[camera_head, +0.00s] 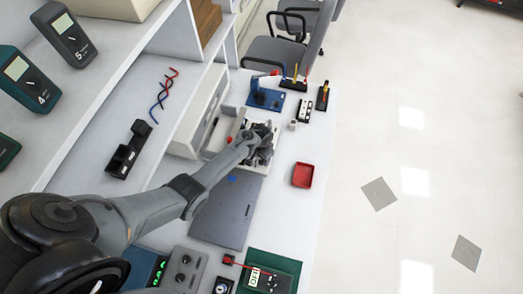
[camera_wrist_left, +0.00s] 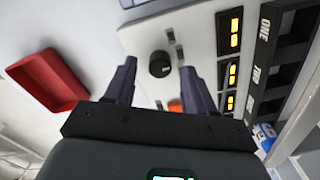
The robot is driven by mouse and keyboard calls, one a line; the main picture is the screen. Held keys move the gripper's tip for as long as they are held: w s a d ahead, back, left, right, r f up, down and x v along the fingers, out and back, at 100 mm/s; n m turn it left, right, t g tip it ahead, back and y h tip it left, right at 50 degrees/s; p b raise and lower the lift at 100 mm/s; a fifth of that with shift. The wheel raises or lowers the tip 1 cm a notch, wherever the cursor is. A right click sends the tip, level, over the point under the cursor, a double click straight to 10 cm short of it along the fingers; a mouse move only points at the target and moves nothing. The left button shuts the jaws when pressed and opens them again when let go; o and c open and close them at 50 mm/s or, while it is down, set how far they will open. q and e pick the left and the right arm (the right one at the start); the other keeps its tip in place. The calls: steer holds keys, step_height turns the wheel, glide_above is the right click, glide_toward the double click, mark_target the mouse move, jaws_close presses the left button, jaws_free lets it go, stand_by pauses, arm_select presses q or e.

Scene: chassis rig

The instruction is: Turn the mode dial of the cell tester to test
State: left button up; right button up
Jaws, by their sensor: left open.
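The cell tester is a pale panel (camera_wrist_left: 200,40) in the left wrist view, with orange-lit displays (camera_wrist_left: 230,35) along its right side. A round black dial (camera_wrist_left: 160,64) with a small pale mark sits on it. Which setting the dial points to is too small to read. My left gripper (camera_wrist_left: 157,73) is open, its two dark fingers on either side of the dial; I cannot tell whether they touch it.
A red tray (camera_head: 303,175) lies right of the gripper and also shows in the left wrist view (camera_wrist_left: 48,80). A grey flat panel (camera_head: 228,210) lies nearer. A blue holder (camera_head: 265,97) stands behind. Black slots labelled ONE and TWO (camera_wrist_left: 275,60) flank the displays. Shelves are at left.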

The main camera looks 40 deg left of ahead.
arm_select(q)
step_height(320, 180, up, 9)
steer(key=p, duration=0.1)
steer(key=shift+p, duration=0.35)
steer(key=shift+r, duration=0.1)
